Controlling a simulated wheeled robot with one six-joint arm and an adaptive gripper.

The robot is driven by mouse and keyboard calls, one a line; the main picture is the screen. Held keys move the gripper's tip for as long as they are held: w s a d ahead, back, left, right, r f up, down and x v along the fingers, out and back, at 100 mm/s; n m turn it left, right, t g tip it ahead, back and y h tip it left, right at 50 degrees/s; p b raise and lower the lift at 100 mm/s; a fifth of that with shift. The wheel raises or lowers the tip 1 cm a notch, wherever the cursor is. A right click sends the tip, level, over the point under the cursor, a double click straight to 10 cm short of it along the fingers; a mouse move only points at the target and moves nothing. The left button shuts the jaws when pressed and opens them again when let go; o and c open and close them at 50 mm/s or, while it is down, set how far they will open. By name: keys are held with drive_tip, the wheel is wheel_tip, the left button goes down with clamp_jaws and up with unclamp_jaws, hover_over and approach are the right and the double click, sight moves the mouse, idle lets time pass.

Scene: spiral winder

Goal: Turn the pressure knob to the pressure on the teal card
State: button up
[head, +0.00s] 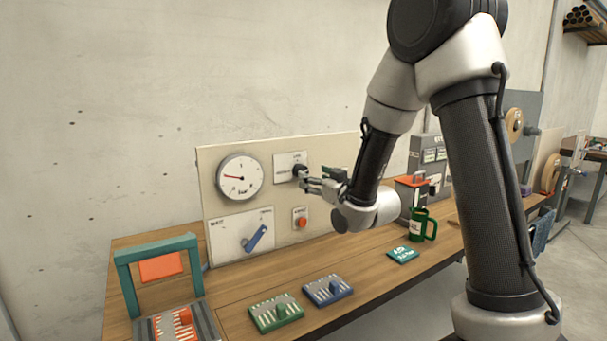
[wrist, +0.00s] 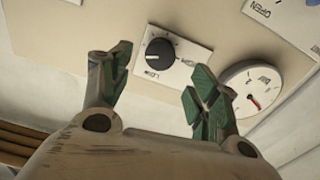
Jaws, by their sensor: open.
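The pressure knob (wrist: 159,53) is black and round, on a white plate of the upright panel, with a pale mark on its face. In the head view my gripper (head: 306,179) is at the panel and partly covers the knob. My gripper (wrist: 160,62) is open, with green-padded fingers on either side of the knob in the wrist view and nothing between them. I cannot tell whether they touch it. The round white gauge (head: 240,177) has a red needle pointing left; it also shows in the wrist view (wrist: 254,90). The teal card (head: 402,254) lies on the bench, its writing too small to read.
A blue lever (head: 257,238) and a red button (head: 301,221) sit below on the panel. A green mug (head: 417,228) stands behind the teal card. Green (head: 275,312) and blue (head: 327,290) slotted blocks and a teal frame (head: 122,278) occupy the bench's front left.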

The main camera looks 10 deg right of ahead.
drive_tip(key=x, duration=0.7)
drive_tip(key=shift+f, duration=0.1)
drive_tip(key=c, duration=1)
